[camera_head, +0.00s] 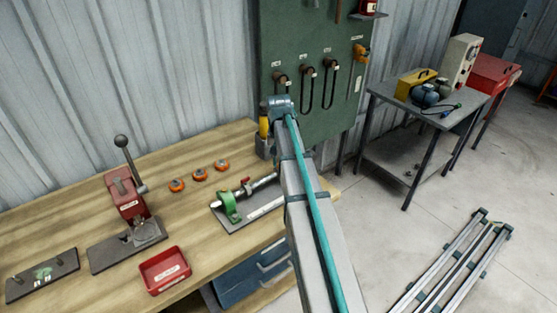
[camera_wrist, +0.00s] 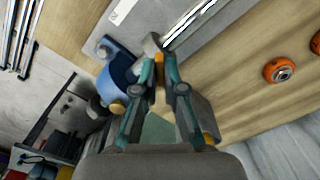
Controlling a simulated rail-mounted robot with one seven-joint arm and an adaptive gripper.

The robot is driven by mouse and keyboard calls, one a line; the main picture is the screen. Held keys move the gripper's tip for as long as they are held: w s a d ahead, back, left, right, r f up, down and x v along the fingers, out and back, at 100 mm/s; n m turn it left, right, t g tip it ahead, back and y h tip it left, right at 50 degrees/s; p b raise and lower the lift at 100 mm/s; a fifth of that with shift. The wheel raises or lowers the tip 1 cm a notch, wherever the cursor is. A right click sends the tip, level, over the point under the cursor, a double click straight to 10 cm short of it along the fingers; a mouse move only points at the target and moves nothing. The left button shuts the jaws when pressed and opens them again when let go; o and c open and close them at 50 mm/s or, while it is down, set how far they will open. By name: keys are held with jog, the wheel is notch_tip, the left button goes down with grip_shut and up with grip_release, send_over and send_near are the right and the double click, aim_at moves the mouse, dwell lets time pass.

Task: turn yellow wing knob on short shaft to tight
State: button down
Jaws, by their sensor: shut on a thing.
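In the wrist view, my gripper (camera_wrist: 160,82) has its two teal fingers closed on a small yellow-orange piece, which looks like the yellow wing knob (camera_wrist: 160,66). The knob stands between the fingertips; much of it is hidden. Just left of it is a blue rounded bracket (camera_wrist: 122,72) on a grey plate (camera_wrist: 212,45). In the head view, the plate (camera_head: 270,207) carries a green bracket (camera_head: 228,207) and a metal shaft (camera_head: 264,183) with a red part (camera_head: 244,181). My arm covers the plate's right end there, hiding my gripper and the yellow knob.
Orange rings (camera_head: 199,174) lie behind the plate on the wooden bench (camera_head: 75,223). A red lever press (camera_head: 126,195) and a red tray (camera_head: 165,270) stand to the left. A green tool board (camera_head: 310,60) rises behind.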

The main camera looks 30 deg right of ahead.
jog(key=m, duration=0.4)
jog(key=shift+m, duration=2.6)
jog(key=c, duration=1.3)
grip_release()
jog(key=shift+o, duration=0.2)
notch_tip(320, 180, up, 12)
